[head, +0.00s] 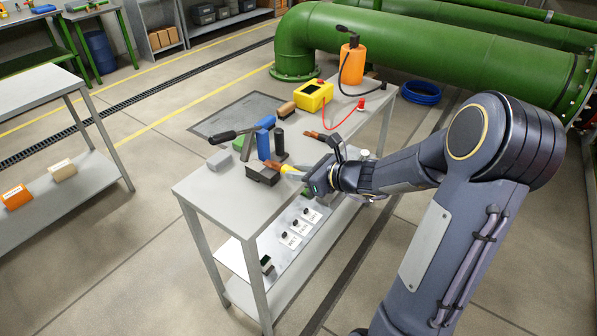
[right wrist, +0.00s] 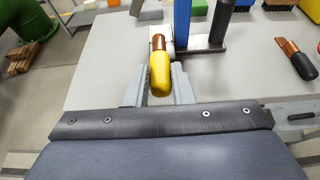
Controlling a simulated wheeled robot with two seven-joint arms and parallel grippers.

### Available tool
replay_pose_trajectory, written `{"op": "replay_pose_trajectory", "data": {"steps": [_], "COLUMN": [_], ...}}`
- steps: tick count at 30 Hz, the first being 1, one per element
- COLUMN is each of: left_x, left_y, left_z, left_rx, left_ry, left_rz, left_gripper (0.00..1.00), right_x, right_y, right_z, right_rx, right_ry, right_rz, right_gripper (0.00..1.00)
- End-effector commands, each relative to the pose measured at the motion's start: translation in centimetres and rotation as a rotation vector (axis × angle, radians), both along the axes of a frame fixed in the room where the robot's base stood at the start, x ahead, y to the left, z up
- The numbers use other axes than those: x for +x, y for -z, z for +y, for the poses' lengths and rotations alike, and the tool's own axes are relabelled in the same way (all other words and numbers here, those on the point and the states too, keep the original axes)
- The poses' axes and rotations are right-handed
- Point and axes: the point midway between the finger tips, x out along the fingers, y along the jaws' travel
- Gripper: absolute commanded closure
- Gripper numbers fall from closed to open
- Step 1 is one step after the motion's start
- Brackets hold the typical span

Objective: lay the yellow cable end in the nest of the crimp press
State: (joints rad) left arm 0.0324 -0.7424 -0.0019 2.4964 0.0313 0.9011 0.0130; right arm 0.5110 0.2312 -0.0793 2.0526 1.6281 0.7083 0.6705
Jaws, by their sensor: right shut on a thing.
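My right gripper (head: 302,176) is shut on the yellow cable end (right wrist: 160,74), which also shows in the head view (head: 271,165). In the right wrist view the yellow sleeve is between my fingers, and its copper tip points away from me. The crimp press has a blue body (head: 264,140), a black lever and a dark base (head: 262,174); its blue body also shows in the right wrist view (right wrist: 182,22). The copper tip overlaps a pale metal part beside the blue body. I cannot tell whether it touches the nest. My left gripper is not in view.
Near the press on the grey table (head: 208,188) are a grey block (head: 219,160) and a black post (head: 281,142). A dark cable end with a copper tip (right wrist: 295,58) lies to the right. A yellow box (head: 313,96) and an orange bottle (head: 352,64) stand farther back.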

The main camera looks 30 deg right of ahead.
Motion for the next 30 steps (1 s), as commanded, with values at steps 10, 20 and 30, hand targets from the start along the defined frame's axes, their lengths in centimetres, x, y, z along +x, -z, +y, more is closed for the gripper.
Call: {"op": "replay_pose_trajectory", "data": {"steps": [10,20,30], "left_x": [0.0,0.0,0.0], "left_y": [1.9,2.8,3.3], "left_z": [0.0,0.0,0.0], "left_rx": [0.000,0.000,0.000], "left_ry": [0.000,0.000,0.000], "left_rz": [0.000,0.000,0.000], "left_gripper": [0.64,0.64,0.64], "right_x": [1.7,4.0,6.5], "right_y": [1.4,2.0,2.0], "right_z": [0.8,1.7,2.8], "right_rx": [0.000,-0.001,0.000], "right_ry": [-0.002,-0.003,-0.002], "right_rz": [-0.001,0.000,-0.001], "right_gripper": [1.00,1.00,1.00]}}
